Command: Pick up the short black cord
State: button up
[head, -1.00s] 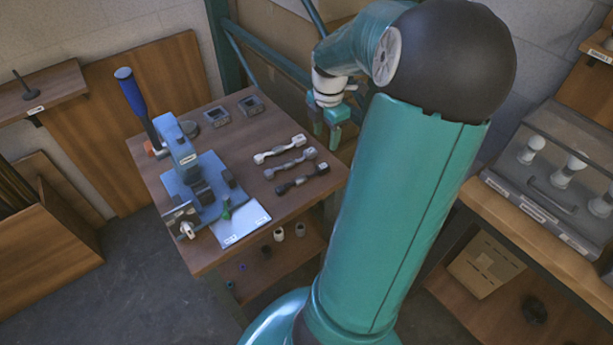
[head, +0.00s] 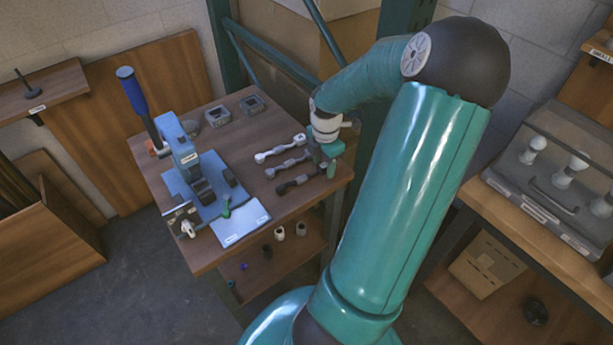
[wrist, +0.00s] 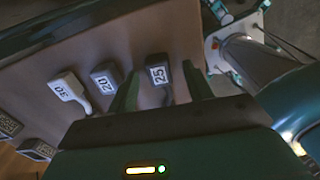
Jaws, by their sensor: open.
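Three cords with blocky ends lie side by side on the wooden table: a white one (head: 262,157), a grey one (head: 274,172) and a black one (head: 290,186) nearest the front. In the wrist view their end blocks read 30 on the white cord (wrist: 66,87), 20 on the grey cord (wrist: 104,77) and 25 on the black cord (wrist: 157,71). My gripper (head: 326,165) is over the right ends of the cords. In the wrist view my gripper (wrist: 160,88) is open, and the black cord's end shows between its two green fingers. I cannot tell whether they touch it.
A blue press (head: 196,185) with a tall handle stands on the table's left. A white sheet (head: 242,222) lies at the front, and two small grey boxes (head: 217,116) sit at the back. A green post stands behind my arm. A case of bulbs (head: 555,170) is on the right bench.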

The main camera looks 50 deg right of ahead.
grip_shut()
jog(key=shift+r, duration=0.1)
